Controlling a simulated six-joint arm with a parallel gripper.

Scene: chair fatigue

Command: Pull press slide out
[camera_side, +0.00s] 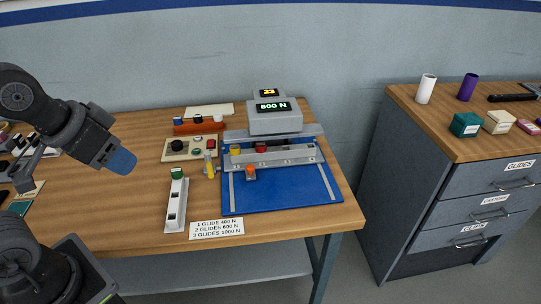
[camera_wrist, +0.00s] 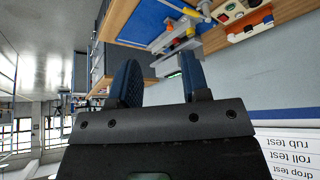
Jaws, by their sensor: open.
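The press (camera_side: 275,121) is a grey block with lit displays, one reading what looks like 800 N. It stands at the back of a blue base plate (camera_side: 290,190) with two pale rails. A grey slotted slide (camera_side: 300,157) lies across the plate under the press head, with a yellow and a red piece on it. An orange knob (camera_side: 250,172) is at its front. My gripper (camera_side: 122,160) is in the air over the table's left part, well apart from the press. Its blue fingers (camera_wrist: 160,82) are open and empty in the wrist view, where the press is only partly visible.
A grey slotted bar (camera_side: 176,205) with a green block stands left of the plate, beside a yellow-topped tool (camera_side: 209,163). A control box (camera_side: 195,147) with buttons is behind. A drawer cabinet (camera_side: 455,190) stands right.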

